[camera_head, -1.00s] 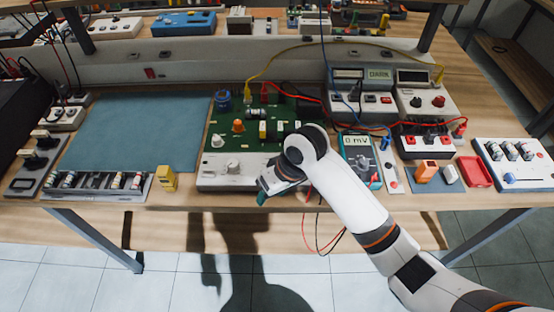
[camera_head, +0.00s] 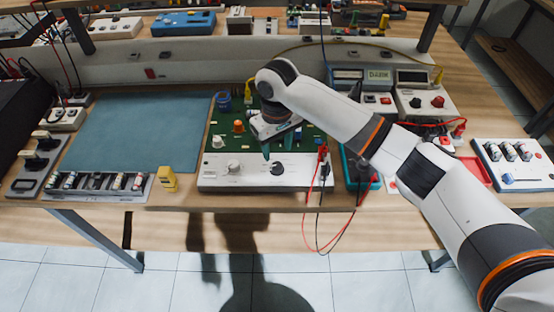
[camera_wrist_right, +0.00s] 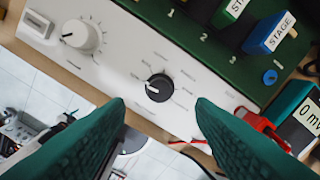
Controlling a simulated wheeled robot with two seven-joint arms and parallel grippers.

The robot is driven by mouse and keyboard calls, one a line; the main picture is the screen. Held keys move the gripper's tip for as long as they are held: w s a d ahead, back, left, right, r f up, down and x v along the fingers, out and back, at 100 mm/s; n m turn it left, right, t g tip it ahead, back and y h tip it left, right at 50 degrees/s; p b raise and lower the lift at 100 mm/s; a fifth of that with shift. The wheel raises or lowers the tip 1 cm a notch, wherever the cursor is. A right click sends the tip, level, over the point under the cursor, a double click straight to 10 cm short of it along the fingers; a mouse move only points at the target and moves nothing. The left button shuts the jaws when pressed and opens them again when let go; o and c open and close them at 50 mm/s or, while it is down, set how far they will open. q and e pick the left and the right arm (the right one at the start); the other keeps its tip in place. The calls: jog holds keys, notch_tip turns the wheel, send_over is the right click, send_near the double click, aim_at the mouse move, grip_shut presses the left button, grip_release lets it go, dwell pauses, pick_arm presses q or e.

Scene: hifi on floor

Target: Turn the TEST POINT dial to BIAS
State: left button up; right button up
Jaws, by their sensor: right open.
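A black dial (camera_head: 277,168) with a white pointer mark sits on the white front panel (camera_head: 210,181) of the green circuit board unit. In the right wrist view the black dial (camera_wrist_right: 160,87) has small printed labels around it, too small to read; its pointer is toward the left. A white knob (camera_head: 233,167) is to its left, also in the right wrist view (camera_wrist_right: 82,37). My right gripper (camera_head: 282,145) is open and empty above the board, just behind the black dial. In the wrist view its teal fingers (camera_wrist_right: 161,106) flank the dial, apart from it.
Red and black leads (camera_head: 322,152) plug in at the panel's right end and hang over the bench edge. My right arm partly hides the multimeter (camera_head: 374,183). A yellow block (camera_head: 167,180) stands left of the unit. The blue-grey mat (camera_head: 135,132) is clear.

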aim_at(277, 165)
notch_tip(277, 165, down, 7)
jog(key=shift+r+p, duration=0.2)
jog(key=shift+p, duration=0.1)
jog(key=c, duration=1)
jog(key=shift+o, duration=0.2)
jog(key=shift+r+m+p, duration=0.25)
jog(key=shift+m+p, duration=0.25)
jog(key=shift+p, duration=0.35)
jog(key=m+p, duration=0.2)
jog(key=p, duration=0.2)
jog(key=shift+s+m, duration=0.1)
jog(key=shift+m, duration=0.3)
jog(key=m+p, duration=0.2)
jog(key=shift+m, duration=0.4)
jog(key=shift+f+m+p, duration=0.15)
jog(key=shift+m+p, duration=0.45)
jog(key=shift+p, duration=0.1)
